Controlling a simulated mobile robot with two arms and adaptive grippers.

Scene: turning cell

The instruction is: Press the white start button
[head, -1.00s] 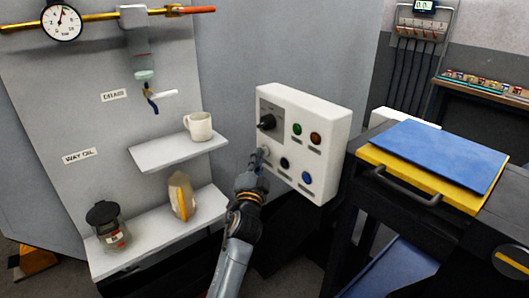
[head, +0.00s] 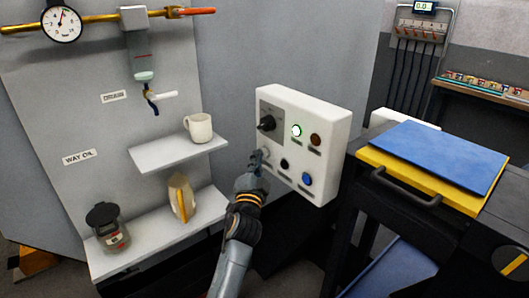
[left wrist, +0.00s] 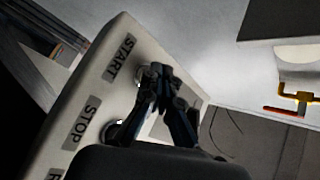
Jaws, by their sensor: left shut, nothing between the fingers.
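The white control box (head: 334,140) stands in the middle of the head view, with a black knob, two lamps and a row of buttons on its face. The green lamp (head: 296,130) is lit. The white start button (left wrist: 139,82) shows partly behind my fingers, beside the START label (left wrist: 121,57) in the left wrist view. My left gripper (head: 258,160) is shut and empty, its tips at the lower left of the box face by that button. I cannot tell whether they touch it. My right gripper is not in view.
A black button (head: 284,163) and a blue button (head: 307,178) sit to the right on the box. Shelves left of it hold a mug (head: 199,128), a yellowish container (head: 181,196) and a jar (head: 108,228). A blue-topped bench (head: 436,155) stands to the right.

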